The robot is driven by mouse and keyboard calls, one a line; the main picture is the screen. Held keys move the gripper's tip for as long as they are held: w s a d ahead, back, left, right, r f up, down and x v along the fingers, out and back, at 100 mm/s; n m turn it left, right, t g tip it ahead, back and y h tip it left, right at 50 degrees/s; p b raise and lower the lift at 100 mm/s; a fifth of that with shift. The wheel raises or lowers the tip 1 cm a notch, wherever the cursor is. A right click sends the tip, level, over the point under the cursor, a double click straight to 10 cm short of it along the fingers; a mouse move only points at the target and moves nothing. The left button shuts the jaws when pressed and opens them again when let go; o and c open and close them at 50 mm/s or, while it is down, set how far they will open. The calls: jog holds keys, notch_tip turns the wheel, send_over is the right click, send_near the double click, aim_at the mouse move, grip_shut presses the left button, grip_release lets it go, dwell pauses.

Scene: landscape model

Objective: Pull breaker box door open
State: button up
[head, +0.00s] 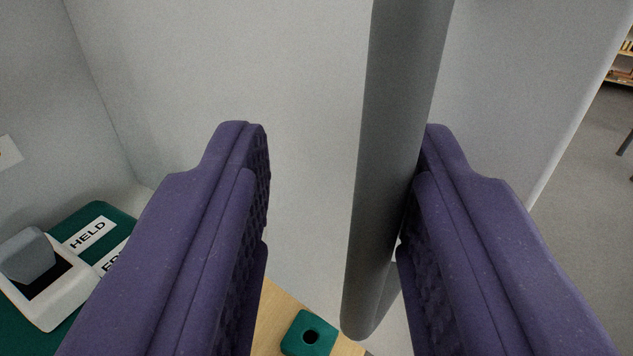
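A large light grey panel (310,60) fills the middle of the head view and looks like the breaker box door. A dark grey upright bar handle (395,150) stands out from it, its lower end bent back toward the panel. My gripper (345,130) is open, with its two purple padded fingers on either side of the handle. The handle is close to the right finger and may touch it; a wide gap lies between it and the left finger. The right finger hides part of the handle's right side.
At lower left is a green panel (110,212) with a "HELD" label and a grey switch in a white frame (50,290). A green block with a hole (310,335) is on a wooden surface (277,315) below. Open floor (590,180) and shelves (622,65) show at right.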

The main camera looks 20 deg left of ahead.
jog(key=shift+s+d, duration=0.1)
jog(key=p+v, duration=0.2)
jog(key=v, duration=0.5)
jog(key=shift+s, duration=0.35)
jog(key=w+d+r+m+h, duration=0.1)
jog(key=w+d+r, duration=0.15)
jog(key=r, duration=0.65)
jog(key=w+d+r+m+h, duration=0.1)
jog(key=w+d+r+h, duration=0.15)
jog(key=r, duration=0.65)
jog(key=s+d+r+g, duration=0.1)
jog(key=s+d+r, duration=0.2)
jog(key=r, duration=0.3)
jog(key=s+d+r+g, duration=0.1)
jog(key=s+d+r, duration=0.2)
jog(key=r, duration=0.4)
jog(key=shift+s+m, duration=0.4)
jog(key=shift+s, duration=0.5)
